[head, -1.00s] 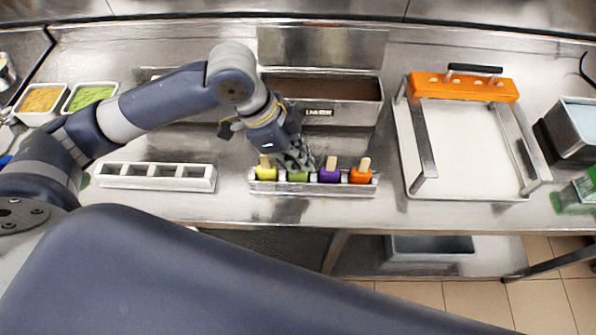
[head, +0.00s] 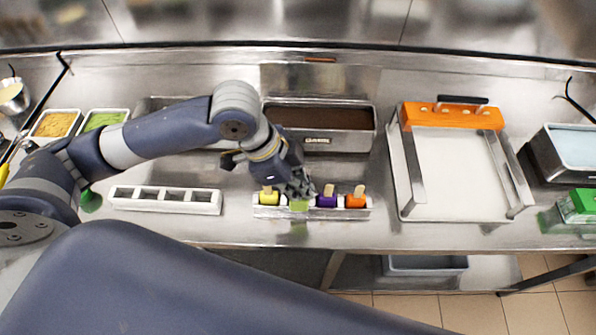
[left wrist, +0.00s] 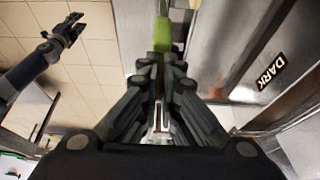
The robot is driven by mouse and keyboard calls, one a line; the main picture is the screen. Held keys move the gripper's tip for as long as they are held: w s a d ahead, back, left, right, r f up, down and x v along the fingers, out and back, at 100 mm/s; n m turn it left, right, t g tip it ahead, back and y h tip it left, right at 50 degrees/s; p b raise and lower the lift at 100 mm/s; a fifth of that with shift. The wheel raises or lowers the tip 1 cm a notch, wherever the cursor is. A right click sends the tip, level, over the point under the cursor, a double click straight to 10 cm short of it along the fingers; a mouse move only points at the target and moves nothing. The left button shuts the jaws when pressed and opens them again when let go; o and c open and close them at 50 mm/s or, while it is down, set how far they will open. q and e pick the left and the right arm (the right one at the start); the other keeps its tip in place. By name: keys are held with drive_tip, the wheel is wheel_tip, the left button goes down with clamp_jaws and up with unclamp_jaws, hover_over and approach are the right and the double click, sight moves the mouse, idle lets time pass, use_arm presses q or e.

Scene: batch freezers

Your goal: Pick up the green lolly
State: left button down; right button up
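The green lolly (head: 299,205) is at the white lolly holder (head: 345,213), between the yellow lolly (head: 268,198) and the purple lolly (head: 327,201). It overlaps the holder's front wall in the head view, unlike its neighbours. My left gripper (head: 298,187) is directly above it, fingers closed around its stick, which they mostly hide. In the left wrist view the green lolly (left wrist: 163,35) hangs beyond the fingertips (left wrist: 160,60). How far it is clear of the holder cannot be told. My right gripper (left wrist: 70,30) shows in the left wrist view, open and empty, away from the bench.
An orange lolly (head: 356,199) stands at the holder's right end. An empty white mould (head: 165,200) lies to the left. A dark-filled metal tub (head: 318,143) is behind the gripper. A white tray (head: 455,215) with an orange-handled frame (head: 452,116) stands right.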

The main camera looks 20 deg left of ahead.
use_arm(q)
drive_tip(key=s+d+p, duration=0.2)
drive_tip(key=s+p, duration=0.1)
drive_tip(key=s, duration=0.3)
drive_tip(key=s+d+r+p, duration=0.1)
drive_tip(key=s+d+p, duration=0.2)
drive_tip(key=s, duration=0.3)
drive_tip(key=shift+s+d+r, duration=0.2)
drive_tip(key=shift+s+d, duration=0.05)
drive_tip(key=shift+s, duration=0.1)
